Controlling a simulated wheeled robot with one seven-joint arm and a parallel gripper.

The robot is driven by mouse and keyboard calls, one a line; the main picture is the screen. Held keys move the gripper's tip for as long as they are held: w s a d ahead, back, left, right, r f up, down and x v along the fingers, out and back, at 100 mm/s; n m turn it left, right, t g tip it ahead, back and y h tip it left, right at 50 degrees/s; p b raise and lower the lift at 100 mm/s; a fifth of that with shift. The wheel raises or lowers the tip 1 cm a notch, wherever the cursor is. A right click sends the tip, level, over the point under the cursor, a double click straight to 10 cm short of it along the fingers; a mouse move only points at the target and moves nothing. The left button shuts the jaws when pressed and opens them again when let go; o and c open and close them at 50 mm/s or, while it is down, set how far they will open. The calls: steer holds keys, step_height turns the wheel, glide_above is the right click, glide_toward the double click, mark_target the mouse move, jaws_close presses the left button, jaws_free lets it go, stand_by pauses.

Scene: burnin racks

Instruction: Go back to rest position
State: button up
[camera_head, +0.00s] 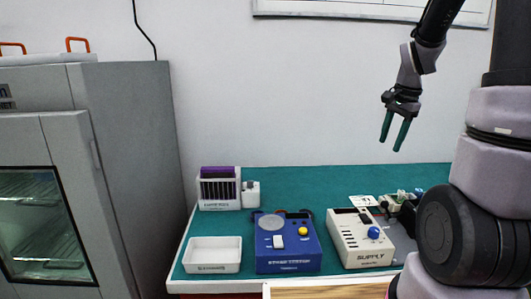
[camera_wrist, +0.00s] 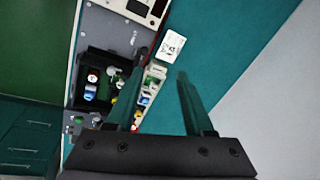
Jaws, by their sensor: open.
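My gripper (camera_head: 395,130) is at the upper right in the head view, raised in the air in front of the wall. Its two green fingers point down and are apart, with nothing between them. In the wrist view my gripper (camera_wrist: 165,90) shows both fingers spread above the teal table top. The fingers touch nothing in the head view.
The teal table (camera_head: 330,178) bears a white tray (camera_head: 212,255), a blue device (camera_head: 287,243), a white supply box (camera_head: 358,240) and a rack with purple tops (camera_head: 218,188). A grey chamber (camera_head: 130,150) stands left. A white card (camera_wrist: 172,46) lies on the table.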

steer(key=s+a+r+n+t+y, duration=0.1)
steer(key=s+a+r+n+t, duration=0.3)
steer(key=s+a+r+n, duration=0.5)
steer(key=s+a+r, duration=0.3)
steer(key=s+r, duration=0.2)
steer(key=s, duration=0.3)
steer(key=shift+a+t+y, duration=0.2)
steer(key=shift+t+y, duration=0.1)
